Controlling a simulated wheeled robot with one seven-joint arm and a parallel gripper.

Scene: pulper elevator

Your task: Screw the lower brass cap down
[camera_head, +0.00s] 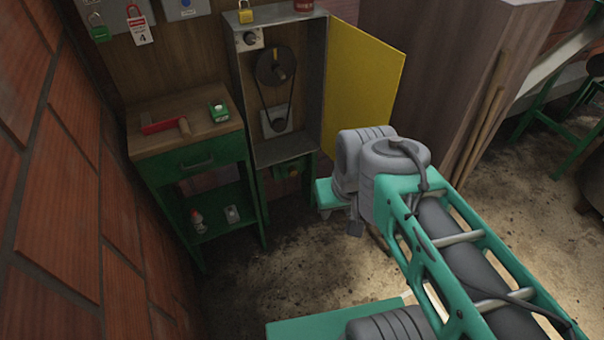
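An open grey cabinet (243,95) stands against the back wall, with a belt (264,100) running over a large dark upper pulley (275,68) and a smaller lower one (278,124). Under it is a green housing (280,187) with a small brass-coloured spot (293,173), which may be the lower brass cap; it is too small to tell its shape or how far it is screwed in. My arm reaches from the lower right toward the cabinet's lower right side. My gripper does not show; the arm's grey joints may hide it.
The yellow door (364,88) hangs open to the right. A brown wooden cabinet (440,80) with poles (482,120) stands right. Brick wall (70,200) is close at left. Floor between is clear.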

